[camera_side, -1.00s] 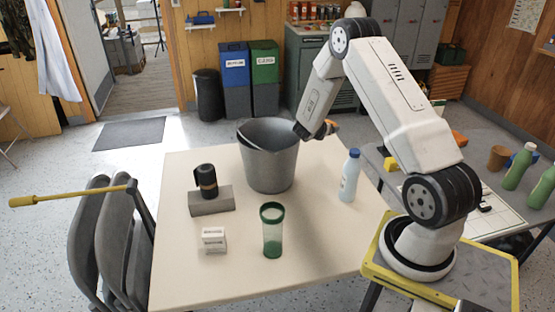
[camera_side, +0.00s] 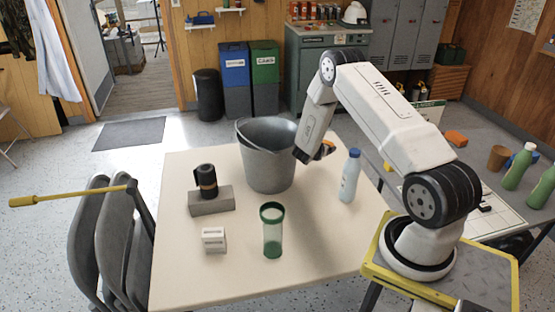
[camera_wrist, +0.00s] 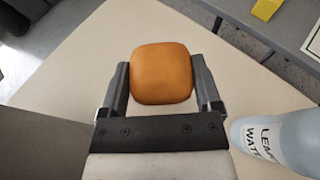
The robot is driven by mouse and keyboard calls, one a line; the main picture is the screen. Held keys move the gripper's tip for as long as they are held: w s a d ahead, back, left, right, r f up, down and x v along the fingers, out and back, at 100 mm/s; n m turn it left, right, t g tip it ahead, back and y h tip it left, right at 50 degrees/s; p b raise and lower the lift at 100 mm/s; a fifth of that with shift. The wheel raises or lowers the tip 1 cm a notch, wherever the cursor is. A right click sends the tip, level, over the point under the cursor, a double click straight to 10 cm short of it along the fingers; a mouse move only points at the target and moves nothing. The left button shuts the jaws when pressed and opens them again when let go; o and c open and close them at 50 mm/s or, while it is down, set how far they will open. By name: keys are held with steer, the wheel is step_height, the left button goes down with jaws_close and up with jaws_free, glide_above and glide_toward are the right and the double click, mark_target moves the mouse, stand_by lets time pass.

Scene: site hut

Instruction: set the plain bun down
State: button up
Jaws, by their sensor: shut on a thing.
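The plain bun (camera_wrist: 162,74) is a smooth, rounded orange-brown block in the wrist view. My gripper (camera_wrist: 161,84) is shut on it, one finger on each side. In the side view, the bun (camera_side: 328,146) shows only as a small orange patch at the end of my gripper (camera_side: 321,152). It is held low over the far right part of the cream table (camera_side: 325,215), between the bucket and the white bottle. I cannot tell whether its underside touches the table.
A grey bucket (camera_side: 268,165) stands close left of my gripper. A white bottle with a blue cap (camera_side: 350,176) stands close right; it also shows in the wrist view (camera_wrist: 280,143). A green cup (camera_side: 272,235), a white box (camera_side: 213,240) and a dark flask on a grey block (camera_side: 211,202) stand nearer.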

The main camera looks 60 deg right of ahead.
glide_above(321, 176)
steer(key=shift+f, duration=2.7)
steer(key=shift+f, duration=0.1)
steer(key=shift+f, duration=2.05)
steer(key=shift+f, duration=0.55)
steer(key=o, duration=1)
steer(key=shift+o, duration=0.2)
steer(key=shift+r, duration=0.1)
